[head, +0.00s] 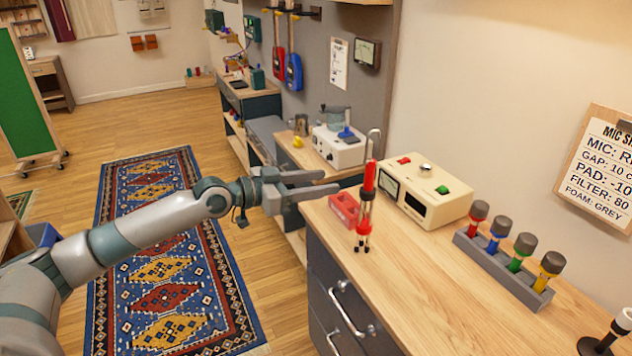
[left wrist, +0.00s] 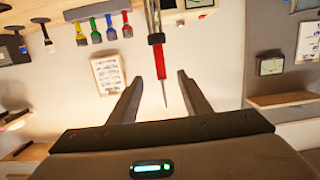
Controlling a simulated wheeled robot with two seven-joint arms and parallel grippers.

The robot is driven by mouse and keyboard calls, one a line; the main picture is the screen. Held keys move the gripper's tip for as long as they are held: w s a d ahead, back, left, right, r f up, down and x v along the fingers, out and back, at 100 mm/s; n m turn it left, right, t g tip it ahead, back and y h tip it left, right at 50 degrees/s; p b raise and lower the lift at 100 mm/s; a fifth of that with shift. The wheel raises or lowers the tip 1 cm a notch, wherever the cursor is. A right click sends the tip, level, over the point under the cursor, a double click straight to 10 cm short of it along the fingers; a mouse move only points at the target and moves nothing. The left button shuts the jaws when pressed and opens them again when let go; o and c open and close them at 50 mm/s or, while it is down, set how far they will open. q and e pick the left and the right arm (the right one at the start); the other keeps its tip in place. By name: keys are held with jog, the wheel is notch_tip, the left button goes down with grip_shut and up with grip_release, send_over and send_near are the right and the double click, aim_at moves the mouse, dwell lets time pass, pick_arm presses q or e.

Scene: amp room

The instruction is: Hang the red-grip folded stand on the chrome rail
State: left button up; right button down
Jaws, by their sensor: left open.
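The red-grip folded stand (head: 369,180) is upright on the wooden counter, with a thin hooked metal top, a red grip and small dark feet. My left gripper (head: 332,181) is open just left of it, its fingers pointing towards the grip and nothing held. In the left wrist view, which looks upside down, the stand (left wrist: 159,62) shows between and beyond the open fingertips (left wrist: 158,78). I cannot make out a chrome rail for certain; a dark bar (head: 291,11) on the far grey panel carries a red and a blue item. My right gripper is out of view.
A red box (head: 344,208) and a cream meter unit (head: 424,190) stand close to the stand. A grey rack of coloured microphones (head: 502,268) is further right. The counter front (head: 340,325) has chrome handles. The rug (head: 165,250) and floor at left are clear.

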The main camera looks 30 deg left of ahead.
pick_arm(q)
jog(key=shift+p+x, duration=1.45)
jog(key=shift+x, duration=4.55)
jog(key=shift+c, duration=0.4)
grip_shut()
